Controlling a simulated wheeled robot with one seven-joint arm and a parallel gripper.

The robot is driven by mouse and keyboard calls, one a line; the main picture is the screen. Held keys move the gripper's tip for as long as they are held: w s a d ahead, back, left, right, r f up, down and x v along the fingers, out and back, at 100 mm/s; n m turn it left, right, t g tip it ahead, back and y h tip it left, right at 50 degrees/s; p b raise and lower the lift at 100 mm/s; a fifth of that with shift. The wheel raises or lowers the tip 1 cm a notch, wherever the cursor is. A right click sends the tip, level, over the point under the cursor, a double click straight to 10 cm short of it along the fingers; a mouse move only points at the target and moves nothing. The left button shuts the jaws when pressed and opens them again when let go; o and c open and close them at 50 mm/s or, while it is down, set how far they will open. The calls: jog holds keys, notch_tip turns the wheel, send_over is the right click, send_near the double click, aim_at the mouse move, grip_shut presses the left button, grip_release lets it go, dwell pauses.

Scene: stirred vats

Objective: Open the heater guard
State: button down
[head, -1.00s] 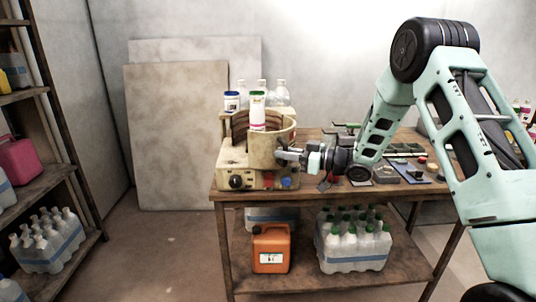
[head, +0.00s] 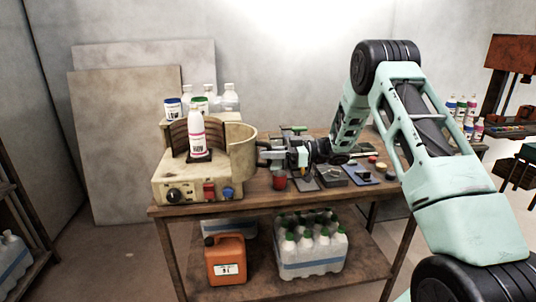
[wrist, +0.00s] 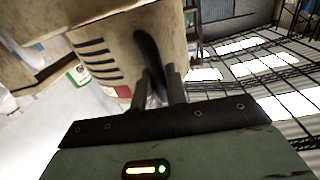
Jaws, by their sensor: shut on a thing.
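The heater is a worn cream machine (head: 172,186) with a dial and red and blue buttons, at the left end of the table. Its curved cream guard (head: 243,150) stands swung out to the right, so the front of the heating space is uncovered. A white bottle (head: 196,135) with a red-marked label stands inside on a dark plate. My gripper (head: 264,153) is at the guard's right side, shut on it. In the wrist view the gripper fingers (wrist: 159,90) close around a dark upright part, seemingly the handle, on the guard (wrist: 112,45). The exact contact is partly hidden.
A red cup (head: 279,180), a grey tray (head: 331,177) and a blue board (head: 362,174) lie on the table right of the heater. An orange canister (head: 226,260) and bottle pack (head: 310,255) sit on the lower shelf. Floor left of the table is clear.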

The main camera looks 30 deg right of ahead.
jog(key=shift+w+d+r, duration=0.15)
jog(key=shift+w+d, duration=0.15)
jog(key=shift+d, duration=0.05)
jog(key=c, duration=1.5)
grip_release()
jog(key=shift+s+d, duration=0.1)
jog(key=shift+d, duration=0.1)
jog(key=b+v, duration=0.2)
jog(key=v, duration=1.5)
jog(key=shift+b, duration=0.4)
